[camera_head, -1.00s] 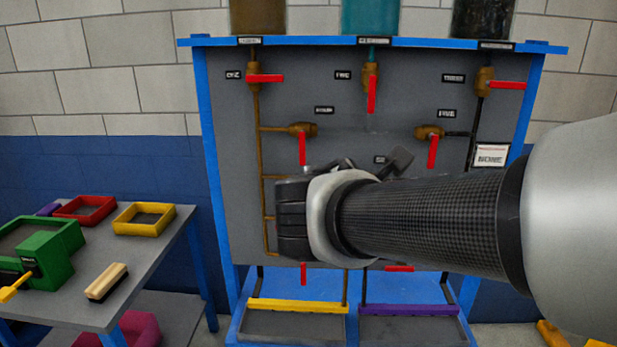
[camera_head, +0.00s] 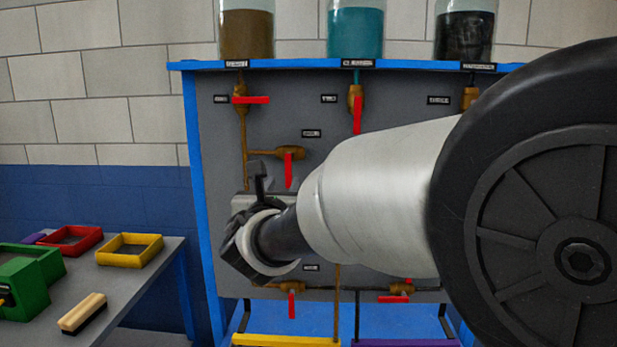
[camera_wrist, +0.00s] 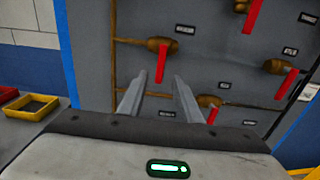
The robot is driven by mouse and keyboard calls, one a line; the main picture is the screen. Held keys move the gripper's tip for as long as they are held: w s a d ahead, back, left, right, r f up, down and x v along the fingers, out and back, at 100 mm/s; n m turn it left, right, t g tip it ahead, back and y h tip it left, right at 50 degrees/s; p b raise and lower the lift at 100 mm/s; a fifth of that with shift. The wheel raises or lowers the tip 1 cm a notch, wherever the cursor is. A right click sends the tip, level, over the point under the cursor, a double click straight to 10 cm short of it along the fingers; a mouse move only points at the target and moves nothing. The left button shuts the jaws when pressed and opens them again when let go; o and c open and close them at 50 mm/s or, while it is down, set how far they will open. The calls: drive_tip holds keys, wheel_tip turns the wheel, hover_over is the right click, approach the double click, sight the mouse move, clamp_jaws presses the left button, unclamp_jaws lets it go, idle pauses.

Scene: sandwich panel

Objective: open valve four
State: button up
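Valve four (camera_head: 297,153) is a brass valve on a horizontal brown pipe in the panel's upper left-middle. Its label (camera_head: 311,133) sits above and to the right. Its red handle (camera_head: 288,172) hangs straight down, across the pipe. My gripper (camera_head: 258,172) is below and left of the handle in the head view. In the wrist view, valve four (camera_wrist: 160,45) is ahead and its red handle (camera_wrist: 160,63) points down. My gripper (camera_wrist: 161,77) is open, with its two fingers apart and the handle's lower end lined up between the tips. I cannot tell the remaining depth; nothing is held.
Other red-handled valves are close by: valve six (camera_wrist: 208,100) just right of my fingers, and valve five (camera_wrist: 280,67) farther right. My arm hides the panel's right part in the head view. A table (camera_head: 120,293) with trays and a brush stands left.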

sight(288, 173)
drive_tip(key=w, duration=0.7)
drive_tip(key=shift+w+d, duration=0.2)
drive_tip(key=shift+w, duration=0.2)
clamp_jaws()
